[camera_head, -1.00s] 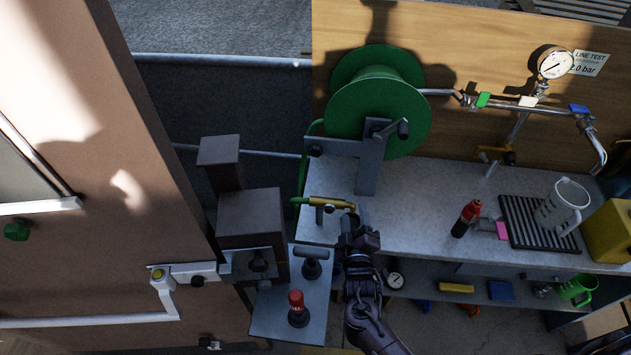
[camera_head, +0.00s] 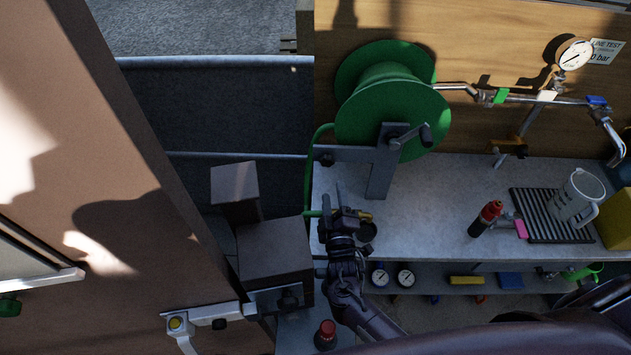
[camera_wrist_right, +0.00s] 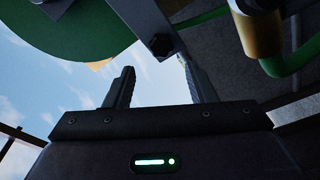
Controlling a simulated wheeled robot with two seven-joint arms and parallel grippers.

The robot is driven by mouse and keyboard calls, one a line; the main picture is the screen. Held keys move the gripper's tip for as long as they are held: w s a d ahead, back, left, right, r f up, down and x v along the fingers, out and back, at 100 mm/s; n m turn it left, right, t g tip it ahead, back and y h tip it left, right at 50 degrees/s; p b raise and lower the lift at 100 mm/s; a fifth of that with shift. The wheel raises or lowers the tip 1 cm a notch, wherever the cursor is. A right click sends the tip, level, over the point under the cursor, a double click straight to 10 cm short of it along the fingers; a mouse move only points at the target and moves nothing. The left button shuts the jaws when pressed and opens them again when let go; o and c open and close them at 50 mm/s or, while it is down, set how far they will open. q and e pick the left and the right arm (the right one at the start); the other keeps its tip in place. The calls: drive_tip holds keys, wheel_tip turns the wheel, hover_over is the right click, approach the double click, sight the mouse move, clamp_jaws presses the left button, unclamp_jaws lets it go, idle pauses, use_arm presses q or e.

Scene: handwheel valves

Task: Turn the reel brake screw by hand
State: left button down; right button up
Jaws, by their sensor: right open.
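The green hose reel (camera_head: 385,105) stands on a grey bracket (camera_head: 383,180) on the bench. A small dark screw knob (camera_head: 323,155), which looks like the reel brake screw, sits at the left end of the bracket's arm. In the right wrist view a dark screw head (camera_wrist_right: 161,46) shows on the grey bar, beyond and between the fingertips. My right gripper (camera_head: 332,197) is open and empty, below the knob and apart from it. It also shows in the wrist view (camera_wrist_right: 160,88). My left gripper is not in view.
A brass nozzle (camera_head: 365,217) on the green hose lies partly hidden behind my right gripper. The crank handle (camera_head: 424,136) sticks out from the reel. The bench between is clear.

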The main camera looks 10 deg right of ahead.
sight(327, 163)
drive_tip(key=shift+w+a, duration=0.3)
drive_tip(key=shift+w, duration=0.35)
drive_tip(key=shift+w+d, duration=0.15)
drive_tip(key=shift+w, duration=0.15)
drive_tip(key=w+b, duration=0.1)
drive_tip(key=w, duration=0.1)
drive_tip(key=w+b, duration=0.1)
drive_tip(key=w, duration=0.1)
drive_tip(key=w+d+b, duration=0.1)
drive_tip(key=w, duration=0.1)
drive_tip(key=shift+w+r, duration=0.2)
drive_tip(key=shift+w, duration=0.15)
drive_tip(key=shift+d+r, duration=0.1)
drive_tip(key=shift+r, duration=0.05)
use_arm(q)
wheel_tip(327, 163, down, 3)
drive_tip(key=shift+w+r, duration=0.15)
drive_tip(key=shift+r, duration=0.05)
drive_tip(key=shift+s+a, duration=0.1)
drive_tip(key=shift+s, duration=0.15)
use_arm(e)
drive_tip(key=c, duration=0.7)
use_arm(q)
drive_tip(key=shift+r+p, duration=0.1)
drive_tip(key=shift+p, duration=0.2)
use_arm(e)
drive_tip(key=shift+r, duration=0.1)
